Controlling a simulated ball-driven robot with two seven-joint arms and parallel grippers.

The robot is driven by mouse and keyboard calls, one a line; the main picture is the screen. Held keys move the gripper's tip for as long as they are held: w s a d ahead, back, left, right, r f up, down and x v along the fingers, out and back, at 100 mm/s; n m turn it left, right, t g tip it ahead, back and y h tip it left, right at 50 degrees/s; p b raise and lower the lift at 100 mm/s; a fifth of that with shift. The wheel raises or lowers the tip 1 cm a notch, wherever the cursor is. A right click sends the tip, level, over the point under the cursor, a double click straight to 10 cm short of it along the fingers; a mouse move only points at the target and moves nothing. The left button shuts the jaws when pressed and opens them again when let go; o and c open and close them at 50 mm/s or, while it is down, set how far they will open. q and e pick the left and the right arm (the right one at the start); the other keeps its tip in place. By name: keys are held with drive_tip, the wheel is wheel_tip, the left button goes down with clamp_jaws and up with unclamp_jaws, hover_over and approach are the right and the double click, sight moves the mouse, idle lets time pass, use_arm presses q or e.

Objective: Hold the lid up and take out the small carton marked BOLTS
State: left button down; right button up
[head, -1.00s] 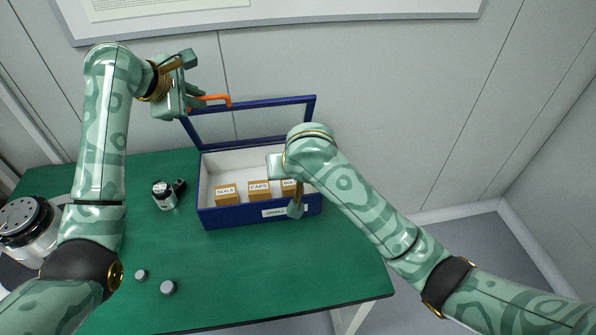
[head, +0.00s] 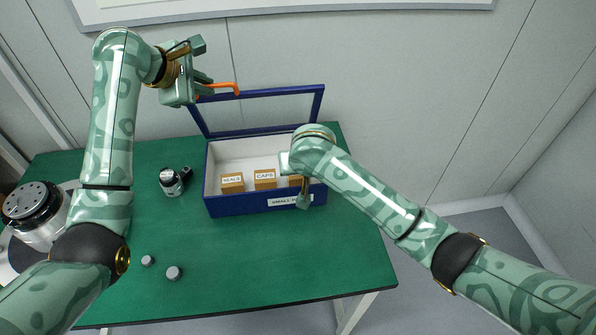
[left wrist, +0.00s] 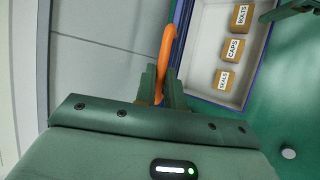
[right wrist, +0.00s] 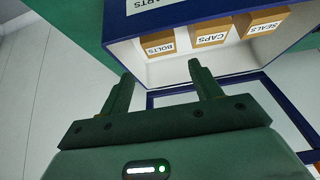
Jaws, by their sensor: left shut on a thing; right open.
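The blue box (head: 235,207) stands on the table with its blue-framed, see-through lid (head: 285,91) raised. My left gripper (left wrist: 161,80) is shut on the lid's orange handle (left wrist: 166,50), which also shows in the head view (head: 224,86). The small brown BOLTS carton (right wrist: 159,42) sits in the box beside the CAPS carton; in the head view (head: 294,181) my right arm partly hides it. My right gripper (right wrist: 163,82) is open and empty, its fingers pointing toward the BOLTS carton with a visible gap in the right wrist view.
The CAPS carton (head: 265,180) and SEALS carton (head: 232,183) stand in the same row. A small silver-and-black jar (head: 171,183) is left of the box. Two grey knobs (head: 174,273) lie in front, and a round device (head: 33,208) is far left.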

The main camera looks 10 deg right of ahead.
drive_tip(key=shift+x, duration=5.4)
drive_tip(key=shift+w, duration=0.1)
drive_tip(key=shift+c, duration=0.3)
drive_tip(key=c, duration=0.5)
drive_tip(key=shift+c, duration=0.2)
drive_tip(key=shift+r, duration=0.15)
wheel_tip(320, 180, up, 11)
drive_tip(key=s, duration=0.2)
drive_tip(key=shift+s, duration=0.15)
